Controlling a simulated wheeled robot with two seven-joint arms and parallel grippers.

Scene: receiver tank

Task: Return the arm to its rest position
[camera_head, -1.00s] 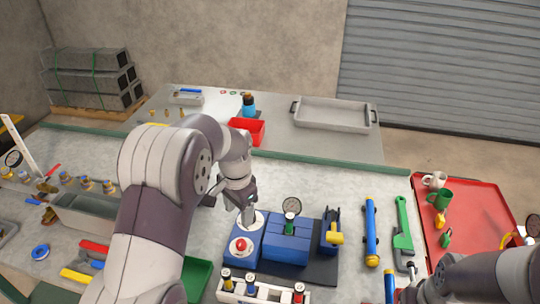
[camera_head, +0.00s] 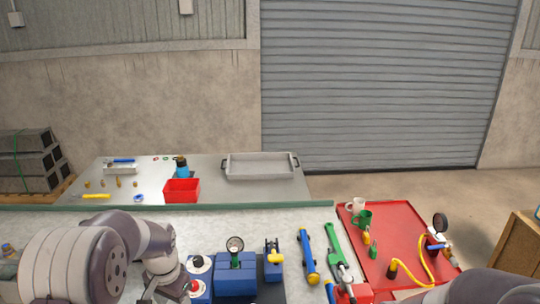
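My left arm comes in from the left, and its gripper (camera_head: 178,286) points down beside the blue box with the white disc (camera_head: 200,263) and red button (camera_head: 194,286). The fingers are small and partly cut off by the lower edge, so their opening is unclear. I see nothing clearly held there. My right arm shows only as a dark, blurred link at the lower right corner; its gripper is not in view.
A blue block with a gauge (camera_head: 235,244), a blue and yellow valve (camera_head: 273,258), a blue bar (camera_head: 307,255) and a green wrench (camera_head: 339,252) lie on the bench. Right is a red tray (camera_head: 400,230) with mugs and a yellow hose. Behind stand a red bin (camera_head: 181,190) and grey tray (camera_head: 260,167).

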